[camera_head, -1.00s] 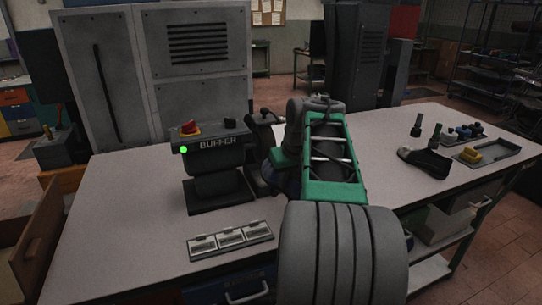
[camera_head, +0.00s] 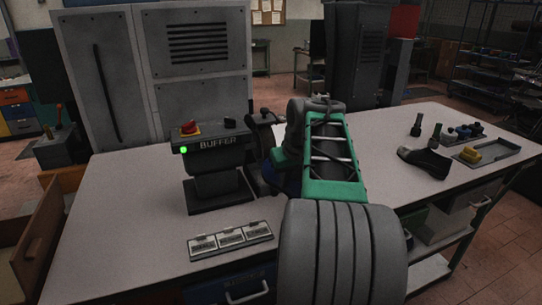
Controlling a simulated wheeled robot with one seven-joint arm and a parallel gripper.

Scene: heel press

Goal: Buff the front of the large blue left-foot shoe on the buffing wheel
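The buffer (camera_head: 218,165) stands on the bench at centre left, a dark machine labelled BUFFER with a red knob and a lit green light. A dark part (camera_head: 263,122) at its right side is partly hidden by my arm; I cannot tell whether it is the buffing wheel. A patch of dark blue (camera_head: 290,181) shows beside and under my green arm link, just right of the buffer. It may be the large blue shoe, but most of it is hidden. My gripper is hidden behind my arm, so its hold cannot be seen.
A black shoe (camera_head: 425,162) lies on the bench at right, near a grey tray (camera_head: 490,154) with a yellow block. Dark upright tools (camera_head: 435,134) stand behind it. A panel with three label plates (camera_head: 230,240) lies in front of the buffer. The bench's left part is clear.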

